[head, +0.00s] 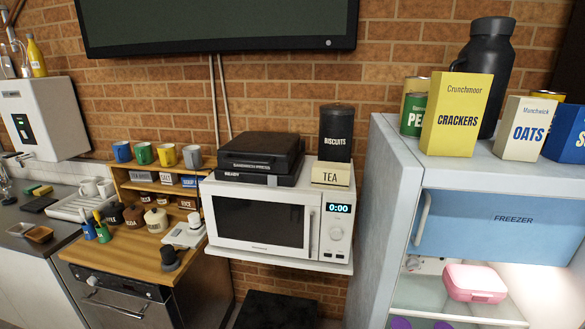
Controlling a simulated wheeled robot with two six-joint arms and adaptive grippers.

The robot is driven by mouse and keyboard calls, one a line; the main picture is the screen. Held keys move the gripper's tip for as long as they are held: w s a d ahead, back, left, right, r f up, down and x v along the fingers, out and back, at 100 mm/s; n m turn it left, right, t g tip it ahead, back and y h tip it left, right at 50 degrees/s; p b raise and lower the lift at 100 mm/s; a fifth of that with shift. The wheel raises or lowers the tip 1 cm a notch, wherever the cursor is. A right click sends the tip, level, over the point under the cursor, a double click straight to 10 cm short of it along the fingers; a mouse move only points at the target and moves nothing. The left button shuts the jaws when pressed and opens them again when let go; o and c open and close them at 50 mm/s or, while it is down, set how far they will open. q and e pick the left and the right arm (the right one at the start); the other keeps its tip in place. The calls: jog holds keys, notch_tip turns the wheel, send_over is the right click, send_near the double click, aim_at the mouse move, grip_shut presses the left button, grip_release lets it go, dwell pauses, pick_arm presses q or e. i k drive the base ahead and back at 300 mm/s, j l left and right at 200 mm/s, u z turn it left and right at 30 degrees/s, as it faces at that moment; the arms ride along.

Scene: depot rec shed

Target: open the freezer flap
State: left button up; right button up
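The freezer flap (470,230) is a light blue panel marked FREEZER, at the top of the open fridge (385,190) on the right of the head view. It looks shut, flush across its compartment. A white vertical bar handle (422,219) stands at its left edge. What lies behind the flap is hidden. Neither of my grippers is in view.
Below the flap, a pink lidded box (474,283) sits on a glass shelf (425,295). A crackers box (457,114), an oats box (523,129) and a dark bottle (487,65) stand on the fridge top. A microwave (270,220) is on a wall shelf to the left.

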aim_at(500, 228)
jog(key=z, duration=1.4)
